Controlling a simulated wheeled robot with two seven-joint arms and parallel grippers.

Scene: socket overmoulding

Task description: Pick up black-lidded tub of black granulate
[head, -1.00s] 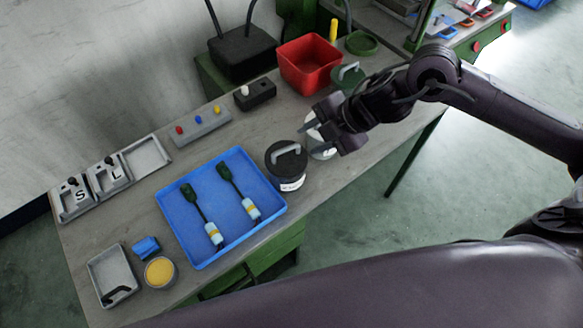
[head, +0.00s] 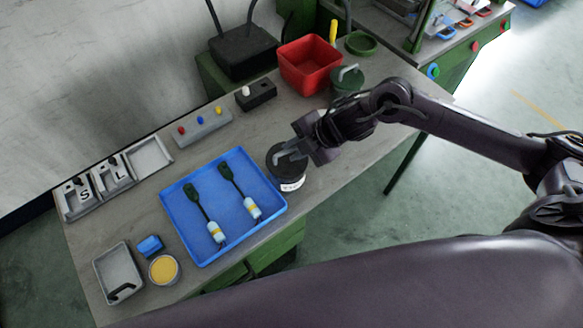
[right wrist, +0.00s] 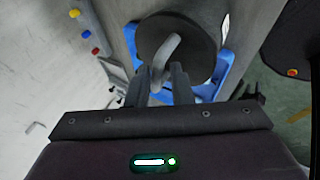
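The black-lidded tub (head: 288,172) stands on the bench just right of the blue tray, with a white label low on its side. Its black lid (right wrist: 205,45) carries a grey arched handle (right wrist: 168,52). My right gripper (head: 291,153) is at the lid, reaching in from the right. In the right wrist view, its two fingers (right wrist: 161,82) stand apart, one on each side of the handle's near end. The handle does not look clamped. The granulate is hidden under the lid. My left gripper is not in view.
The blue tray (head: 190,240) holds two cable parts with dark plugs. A red bin (head: 306,72) and a green-lidded tub (head: 347,82) stand behind my right gripper. A yellow-filled cup (head: 164,270) and a grey tray (head: 118,270) are at the front left.

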